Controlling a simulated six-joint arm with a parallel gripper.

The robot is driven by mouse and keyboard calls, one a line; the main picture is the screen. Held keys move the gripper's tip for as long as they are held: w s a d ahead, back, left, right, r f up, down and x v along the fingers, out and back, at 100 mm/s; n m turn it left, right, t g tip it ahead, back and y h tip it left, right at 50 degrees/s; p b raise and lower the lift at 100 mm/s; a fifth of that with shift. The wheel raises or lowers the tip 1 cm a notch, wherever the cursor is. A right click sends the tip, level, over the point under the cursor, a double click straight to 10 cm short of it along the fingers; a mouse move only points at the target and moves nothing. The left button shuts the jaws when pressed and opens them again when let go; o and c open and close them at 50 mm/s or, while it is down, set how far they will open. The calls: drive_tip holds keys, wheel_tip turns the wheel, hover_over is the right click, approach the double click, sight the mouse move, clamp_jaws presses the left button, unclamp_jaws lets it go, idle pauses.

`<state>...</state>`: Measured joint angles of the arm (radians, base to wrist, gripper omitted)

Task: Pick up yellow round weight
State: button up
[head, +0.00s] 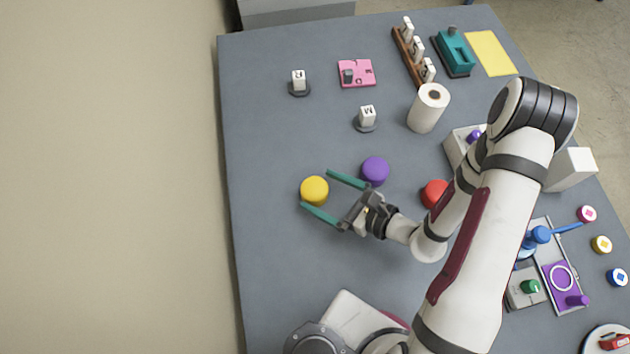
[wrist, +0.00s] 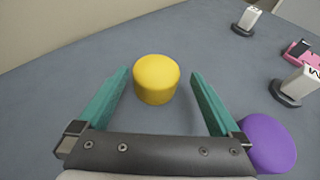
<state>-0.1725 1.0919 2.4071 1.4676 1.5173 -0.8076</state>
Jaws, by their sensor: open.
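The yellow round weight (head: 314,190) sits upright on the grey table near its left edge. In the wrist view the yellow weight (wrist: 156,79) shows ahead, in line with the gap between the fingers. My gripper (head: 325,193) is open, with its two teal fingers spread and nothing held. In the wrist view my gripper (wrist: 158,92) has a finger on each side of the weight's near part, with clear space between. I cannot tell how far the fingertips are above the table.
A purple round weight (head: 375,170) stands close to one finger, and also shows in the wrist view (wrist: 266,144). A red weight (head: 435,193) is farther right. A white roll (head: 428,108) and letter blocks (head: 366,117) stand behind. The table's left side is mostly clear.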

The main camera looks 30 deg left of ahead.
sight(304, 185)
drive_tip(key=x, duration=0.5)
drive_tip(key=shift+s+a, duration=0.2)
drive_tip(key=shift+a, duration=0.15)
clamp_jaws()
